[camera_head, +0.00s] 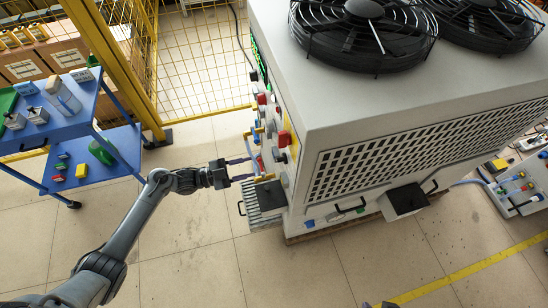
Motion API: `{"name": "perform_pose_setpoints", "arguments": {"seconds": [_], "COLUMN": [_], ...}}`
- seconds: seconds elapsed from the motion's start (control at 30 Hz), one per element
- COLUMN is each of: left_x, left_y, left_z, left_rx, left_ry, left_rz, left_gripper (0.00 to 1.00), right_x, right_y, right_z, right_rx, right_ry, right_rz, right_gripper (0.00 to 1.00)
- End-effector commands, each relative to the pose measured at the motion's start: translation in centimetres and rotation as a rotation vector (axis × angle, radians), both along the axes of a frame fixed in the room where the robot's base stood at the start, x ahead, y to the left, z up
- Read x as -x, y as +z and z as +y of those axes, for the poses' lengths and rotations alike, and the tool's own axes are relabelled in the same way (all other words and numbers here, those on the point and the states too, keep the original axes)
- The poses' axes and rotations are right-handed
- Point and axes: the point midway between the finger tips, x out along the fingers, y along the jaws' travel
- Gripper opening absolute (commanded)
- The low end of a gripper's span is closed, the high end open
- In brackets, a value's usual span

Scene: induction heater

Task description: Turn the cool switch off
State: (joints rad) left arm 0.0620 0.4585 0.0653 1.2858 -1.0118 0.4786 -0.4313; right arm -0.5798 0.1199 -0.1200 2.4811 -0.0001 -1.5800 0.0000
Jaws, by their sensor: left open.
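The induction heater (350,110) is a large grey-white cabinet. Its left-facing control side carries several knobs and switches, seen at a steep angle. A red switch (261,98), a yellow-and-red switch (285,139) and a dark grey round knob (280,156) show there. I cannot tell which one is the cool switch; no labels are readable. My left gripper (246,168) is open, its two purple-tipped fingers pointing right at the lower part of this side, close to the controls. I see nothing between its fingers, and contact cannot be told. My right gripper is not clearly seen.
A grey ribbed box with a dark lid (271,195) juts out just below my left gripper. A blue cart (122,150) with bottles and small blocks stands left. A yellow mesh fence (200,60) stands behind. Tiled floor is free between cart and heater. Black fans top the cabinet.

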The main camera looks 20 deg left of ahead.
Motion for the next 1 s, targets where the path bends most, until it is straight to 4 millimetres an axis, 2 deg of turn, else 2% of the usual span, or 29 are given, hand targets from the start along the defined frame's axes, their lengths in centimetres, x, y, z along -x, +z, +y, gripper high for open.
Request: {"name": "perform_pose_setpoints", "arguments": {"seconds": [0.53,0.73,1.0], "left_x": [-5.1,-6.0,-6.2], "left_y": [0.0,-0.1,-0.1], "left_z": [-6.4,-7.5,-7.7], "left_rx": [0.002,0.0,-0.001], "left_ry": [0.0,0.0,0.0], "left_rz": [-0.001,0.0,0.001], "left_gripper": [0.43,0.43,0.43], "right_x": [0.0,0.0,0.0], "right_y": [-0.4,-0.4,-0.5], "right_z": [0.1,0.0,-0.1], "right_rx": [-0.004,-0.001,0.006], "right_ry": [-0.003,-0.001,0.004], "right_rz": [0.003,0.002,0.002], "right_gripper": [0.43,0.43,0.43]}}
